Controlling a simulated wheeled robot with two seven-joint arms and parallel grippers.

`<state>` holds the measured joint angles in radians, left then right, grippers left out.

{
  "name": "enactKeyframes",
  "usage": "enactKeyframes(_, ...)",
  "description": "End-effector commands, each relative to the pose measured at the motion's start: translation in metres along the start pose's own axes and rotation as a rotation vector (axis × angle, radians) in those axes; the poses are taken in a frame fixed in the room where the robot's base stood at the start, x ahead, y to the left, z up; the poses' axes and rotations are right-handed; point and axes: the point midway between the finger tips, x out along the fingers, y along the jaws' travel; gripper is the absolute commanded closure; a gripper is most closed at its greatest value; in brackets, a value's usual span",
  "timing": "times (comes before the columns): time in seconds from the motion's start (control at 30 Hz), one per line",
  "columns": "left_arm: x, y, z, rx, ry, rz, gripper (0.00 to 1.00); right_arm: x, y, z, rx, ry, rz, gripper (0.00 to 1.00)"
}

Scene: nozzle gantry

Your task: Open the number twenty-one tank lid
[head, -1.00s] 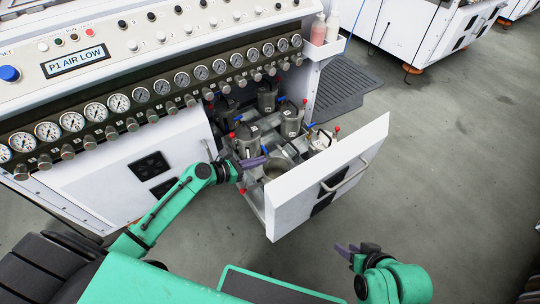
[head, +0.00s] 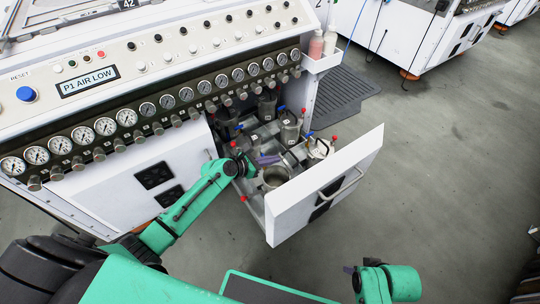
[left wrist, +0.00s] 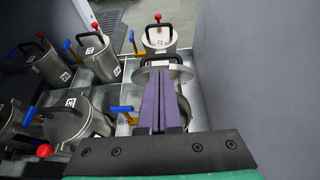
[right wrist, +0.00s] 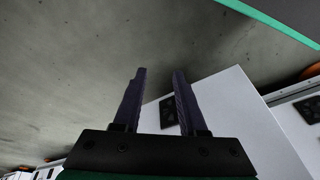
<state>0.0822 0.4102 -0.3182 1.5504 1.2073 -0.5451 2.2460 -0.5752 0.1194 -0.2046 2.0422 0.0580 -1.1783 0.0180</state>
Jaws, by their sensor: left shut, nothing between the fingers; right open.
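An open white drawer (head: 325,195) holds several grey metal tanks with black handles and red-knobbed levers. One tank (head: 275,182), nearest the drawer front, shows an open mouth. In the left wrist view a lid (left wrist: 182,72) with a black handle is just past my fingertips; whether they touch it is unclear. The number on this tank is not readable. My left gripper (head: 270,160) is shut and empty above the drawer, beside the open tank; its purple fingers (left wrist: 158,78) hide part of it. My right gripper (head: 348,269) is open and empty, low in front of the drawer; it also shows in its wrist view (right wrist: 159,72).
Other lidded tanks (left wrist: 64,122) stand left of my left fingers. The drawer wall (left wrist: 235,60) rises close on their right. A row of gauges (head: 127,117) hangs above the drawer. The floor (head: 440,190) right of it is clear.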

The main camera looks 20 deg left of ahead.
Motion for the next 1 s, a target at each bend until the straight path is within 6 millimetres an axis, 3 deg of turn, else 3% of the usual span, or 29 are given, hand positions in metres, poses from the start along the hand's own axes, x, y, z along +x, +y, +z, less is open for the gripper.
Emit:
enactKeyframes(0.03,-0.003,-0.001,0.017,-0.001,0.016,-0.001,1.0,-0.01,0.009,0.006,0.015,-0.056,0.023,0.59)
enactKeyframes(0.07,-0.002,-0.001,0.019,0.0,0.025,-0.002,1.0,-0.008,0.014,0.013,0.024,-0.091,0.037,0.59)
enactKeyframes(0.2,0.01,-0.002,0.025,0.001,0.043,-0.004,1.0,0.019,0.028,0.04,0.041,-0.151,0.067,0.59)
enactKeyframes(0.4,0.024,-0.002,0.033,0.002,0.043,-0.004,1.0,0.044,0.035,0.063,0.044,-0.154,0.079,0.59)
enactKeyframes(1.0,0.025,-0.006,0.033,0.002,0.044,-0.005,1.0,0.052,0.038,0.073,0.044,-0.158,0.083,0.59)
